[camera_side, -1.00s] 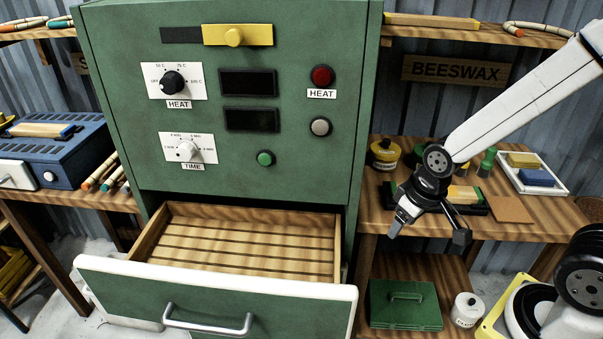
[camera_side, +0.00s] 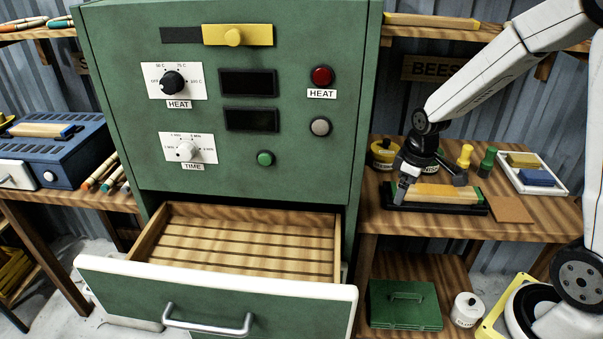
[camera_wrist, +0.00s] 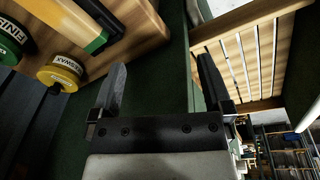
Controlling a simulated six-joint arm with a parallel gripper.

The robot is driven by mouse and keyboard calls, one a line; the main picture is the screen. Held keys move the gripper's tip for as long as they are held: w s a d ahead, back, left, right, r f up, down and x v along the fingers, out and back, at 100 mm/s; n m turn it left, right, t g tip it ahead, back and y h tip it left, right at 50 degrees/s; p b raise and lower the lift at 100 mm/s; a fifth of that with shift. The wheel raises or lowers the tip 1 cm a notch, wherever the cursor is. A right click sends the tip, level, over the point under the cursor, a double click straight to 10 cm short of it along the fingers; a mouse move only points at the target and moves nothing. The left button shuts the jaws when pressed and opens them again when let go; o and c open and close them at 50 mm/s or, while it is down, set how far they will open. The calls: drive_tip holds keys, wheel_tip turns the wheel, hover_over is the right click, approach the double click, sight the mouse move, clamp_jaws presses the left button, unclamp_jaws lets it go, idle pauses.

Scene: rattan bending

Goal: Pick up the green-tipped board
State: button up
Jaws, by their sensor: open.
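The green-tipped board (camera_side: 436,193) is a pale wooden block lying on a black tray (camera_side: 412,209) on the right-hand shelf table. Its green tip shows at its right end. My gripper (camera_side: 430,183) is over the left part of the board in the side view, pointing down. In the wrist view my gripper (camera_wrist: 160,66) has its fingers wide apart with nothing between them. There a pale board with a yellow stripe and dark green end (camera_wrist: 66,18) lies at the upper left, outside the fingers.
A yellow beeswax jar (camera_wrist: 62,72) and a green finish jar (camera_wrist: 10,42) stand near the board. A white tray (camera_side: 560,187) with yellow and blue blocks is to the right. The green cabinet (camera_side: 225,100) stands left, its slatted drawer (camera_side: 240,245) open and empty.

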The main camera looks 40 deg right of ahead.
drive_tip(key=w+d+f+n+g, duration=0.1)
drive_tip(key=w+d+f+n, duration=0.15)
drive_tip(key=d, duration=0.85)
drive_tip(key=n, duration=0.3)
hover_over(437, 190)
drive_tip(key=shift+f+g, duration=0.3)
drive_tip(key=shift+f, duration=1.65)
drive_tip(key=shift+f, duration=2.6)
drive_tip(key=c, duration=1.2)
drive_tip(key=shift+r, duration=0.15)
